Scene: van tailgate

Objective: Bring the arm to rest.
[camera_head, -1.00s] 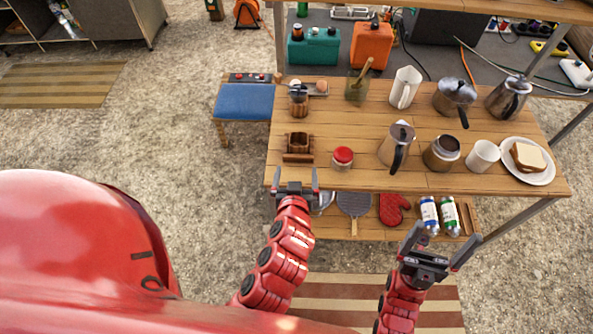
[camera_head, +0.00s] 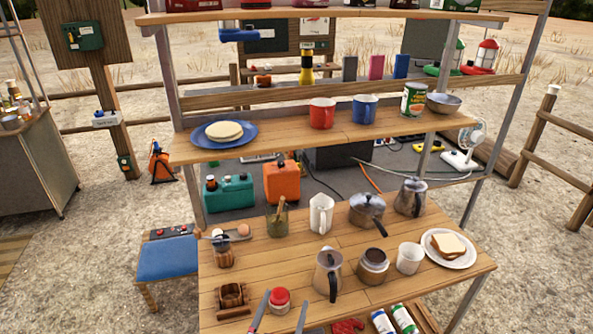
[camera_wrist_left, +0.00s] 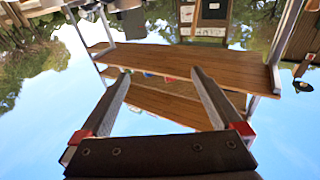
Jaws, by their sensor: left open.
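My left gripper (camera_head: 282,312) is at the bottom edge of the head view, with its two fingers pointing up and spread apart. It is close to the red-lidded jar (camera_head: 279,300) near the front of the wooden table. In the left wrist view the fingers (camera_wrist_left: 160,74) are wide apart with nothing between them. Beyond them are wooden shelf boards (camera_wrist_left: 190,62), trees and sky. Whether the fingers touch the table or jar cannot be told. My right gripper is not in view.
The table (camera_head: 330,245) holds a moka pot (camera_head: 328,272), a white mug (camera_head: 409,258), a plate with bread (camera_head: 448,248) and a wooden holder (camera_head: 232,299). A shelf (camera_head: 320,137) with mugs and a blue plate (camera_head: 224,134) is above. A blue stool (camera_head: 167,258) stands at left.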

